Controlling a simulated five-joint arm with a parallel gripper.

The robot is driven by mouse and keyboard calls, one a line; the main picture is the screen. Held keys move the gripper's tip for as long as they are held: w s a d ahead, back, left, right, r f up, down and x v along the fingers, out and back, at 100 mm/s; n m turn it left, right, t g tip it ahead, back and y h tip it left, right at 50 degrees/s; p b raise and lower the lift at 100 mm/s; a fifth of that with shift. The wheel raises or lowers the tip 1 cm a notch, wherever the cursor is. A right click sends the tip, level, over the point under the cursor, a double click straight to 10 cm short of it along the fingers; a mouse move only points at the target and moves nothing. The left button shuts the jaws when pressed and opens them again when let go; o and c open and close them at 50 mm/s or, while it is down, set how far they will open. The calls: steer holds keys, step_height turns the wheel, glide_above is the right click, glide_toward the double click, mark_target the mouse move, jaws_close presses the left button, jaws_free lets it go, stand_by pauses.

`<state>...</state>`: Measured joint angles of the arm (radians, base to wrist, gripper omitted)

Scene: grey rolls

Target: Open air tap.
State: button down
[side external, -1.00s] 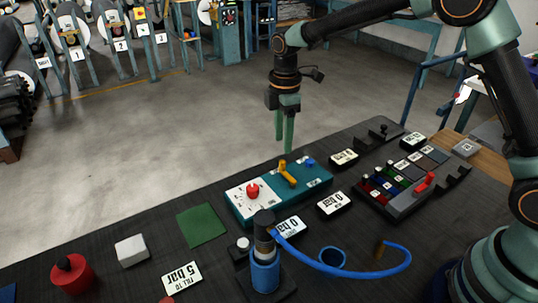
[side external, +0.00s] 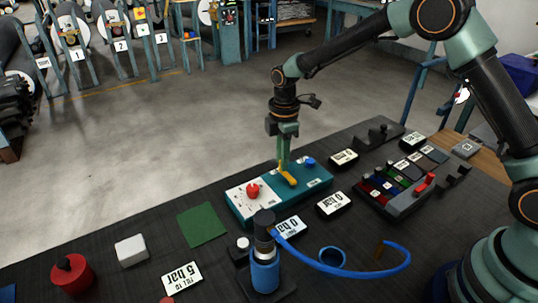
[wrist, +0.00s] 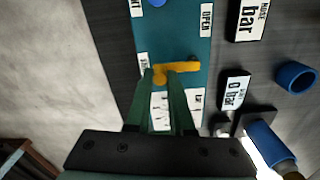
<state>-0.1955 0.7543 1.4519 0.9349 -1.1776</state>
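The air tap is a yellow lever (side external: 289,178) on a teal panel (side external: 316,181). In the side view it runs from the panel's far edge toward the near side. In the wrist view the yellow lever (wrist: 185,68) lies across the panel. My gripper (side external: 283,161) points straight down at the lever's far end. In the wrist view my gripper (wrist: 160,76) has its two fingers apart, with the lever's left end at the tips. I cannot tell whether they touch it. An "OPEN" label (wrist: 207,20) lies on the panel's right side.
A red knob (side external: 253,190) and a blue knob (side external: 310,162) flank the lever on the panel. A blue pump (side external: 265,272) with a hose (side external: 345,271) stands in front. A rack of coloured parts (side external: 400,187) is to the right. A green mat (side external: 202,224) lies left.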

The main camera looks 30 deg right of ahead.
steer(key=shift+d+m, duration=0.1)
steer(key=shift+m, duration=0.2)
steer(key=m, duration=0.1)
steer(key=d+m, duration=0.1)
steer(key=m, duration=0.2)
steer(key=shift+s+d, duration=0.25)
steer(key=shift+d, duration=0.15)
steer(key=m, duration=0.1)
steer(key=d+m, duration=0.1)
steer(key=m, duration=0.1)
steer(key=s+m, duration=0.1)
steer(key=shift+d+m, duration=0.25)
steer(key=shift+m, duration=0.15)
steer(key=m, duration=0.1)
steer(key=s+m, duration=0.1)
steer(key=m, duration=0.1)
steer(key=d+m, duration=0.1)
steer(key=shift+s, duration=0.3)
steer(key=shift+s+d+m, duration=0.1)
steer(key=shift+s+m, duration=0.3)
steer(key=shift+m, duration=0.75)
steer(key=shift+s+d+m, duration=0.1)
steer(key=shift+s+m, duration=0.3)
steer(key=shift+m, duration=0.75)
steer(key=c, duration=0.8)
jaws_free()
